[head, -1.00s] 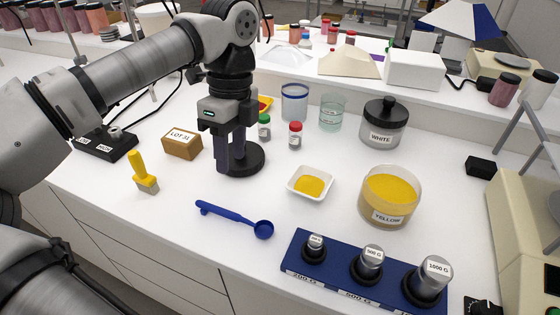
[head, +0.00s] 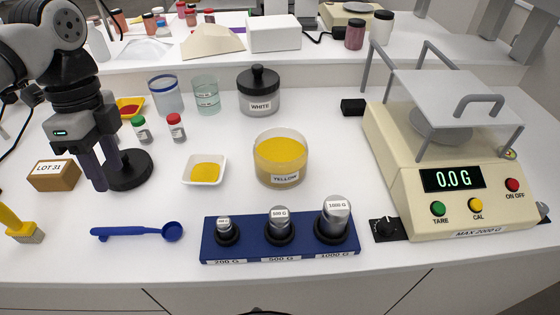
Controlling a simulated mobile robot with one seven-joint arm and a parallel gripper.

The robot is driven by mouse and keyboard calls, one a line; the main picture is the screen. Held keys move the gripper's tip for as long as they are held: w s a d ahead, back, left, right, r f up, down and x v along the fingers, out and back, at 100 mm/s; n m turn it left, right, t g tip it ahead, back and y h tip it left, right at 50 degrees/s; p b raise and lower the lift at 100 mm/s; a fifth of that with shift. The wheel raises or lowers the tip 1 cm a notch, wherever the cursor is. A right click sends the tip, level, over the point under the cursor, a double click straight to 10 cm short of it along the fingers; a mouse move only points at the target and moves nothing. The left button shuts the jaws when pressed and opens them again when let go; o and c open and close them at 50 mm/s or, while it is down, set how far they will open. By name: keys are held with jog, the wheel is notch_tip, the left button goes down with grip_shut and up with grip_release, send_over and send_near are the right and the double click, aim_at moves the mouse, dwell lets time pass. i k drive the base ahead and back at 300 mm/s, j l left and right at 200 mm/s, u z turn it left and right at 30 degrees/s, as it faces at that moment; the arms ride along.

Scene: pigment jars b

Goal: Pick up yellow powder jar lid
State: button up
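A black round lid (head: 137,172) lies flat on the white bench in the head view, partly hidden by my fingers. My gripper (head: 108,180) points down at the lid's left side. Its two dark fingers are apart with a gap between them. The left finger shows in front of the lid's left edge and the other overlaps the lid. I cannot tell whether either touches it. The jar labelled YELLOW (head: 281,161) stands lidless to the right, full of yellow powder.
A LOT 31 box (head: 54,176) is left of my gripper, and small green-capped (head: 141,131) and red-capped (head: 176,128) bottles stand behind the lid. A white dish (head: 204,171), blue scoop (head: 140,233), weight block (head: 279,252) and scale (head: 450,190) occupy the bench.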

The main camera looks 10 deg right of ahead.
aim_at(138, 163)
jog(key=i+j+u, duration=0.15)
jog(key=j+u, duration=0.2)
jog(key=i+j+u, duration=0.15)
jog(key=j+u, duration=0.25)
jog(key=i+j+u, duration=0.15)
jog(key=u, duration=0.2)
jog(key=i+l, duration=0.05)
